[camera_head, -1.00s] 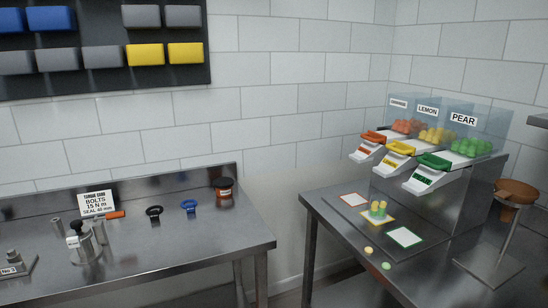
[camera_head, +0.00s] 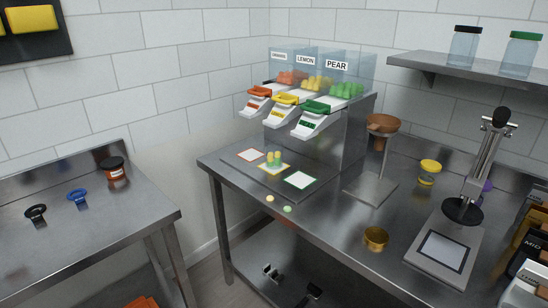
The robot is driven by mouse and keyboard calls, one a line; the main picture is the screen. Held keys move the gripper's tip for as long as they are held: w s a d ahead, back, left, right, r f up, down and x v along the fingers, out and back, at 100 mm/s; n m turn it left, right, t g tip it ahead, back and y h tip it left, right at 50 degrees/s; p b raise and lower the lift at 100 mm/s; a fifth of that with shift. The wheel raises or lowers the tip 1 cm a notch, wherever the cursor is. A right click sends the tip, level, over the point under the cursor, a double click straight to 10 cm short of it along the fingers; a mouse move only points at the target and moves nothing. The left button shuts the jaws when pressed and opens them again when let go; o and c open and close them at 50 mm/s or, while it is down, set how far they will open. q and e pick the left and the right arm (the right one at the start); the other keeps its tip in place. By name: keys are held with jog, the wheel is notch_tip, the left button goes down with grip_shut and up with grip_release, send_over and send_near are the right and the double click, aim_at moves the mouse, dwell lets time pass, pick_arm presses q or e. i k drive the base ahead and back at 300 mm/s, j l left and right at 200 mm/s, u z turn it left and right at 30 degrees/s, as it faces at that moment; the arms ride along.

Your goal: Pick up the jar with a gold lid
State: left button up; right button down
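No jar with a clearly gold lid shows. Two clear jars stand on the wall shelf at the upper right: one with a dark lid (camera_head: 465,48) and one with a green lid (camera_head: 520,54). A gold, round, cup-like piece (camera_head: 376,238) sits on the right table near its front edge; I cannot tell if it is a lid. Two small yellow-gold round pieces, an upper one (camera_head: 430,166) and a lower one (camera_head: 426,180), sit farther back on that table. Neither of my grippers is in view.
The depositor (camera_head: 330,100) with orange, lemon and pear chutes stands at the back of the right table. A funnel stand (camera_head: 372,188), a scale-like device (camera_head: 446,250) and boxes (camera_head: 530,240) fill the right side. A reddish jar (camera_head: 116,173) stands on the left table.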

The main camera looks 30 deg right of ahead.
aim_at(273, 149)
jog(key=z, duration=0.75)
jog(key=i+l+z, duration=0.15)
jog(key=z, duration=0.25)
jog(key=i+z, duration=0.45)
jog(key=k+l, duration=0.05)
jog(key=k, duration=0.05)
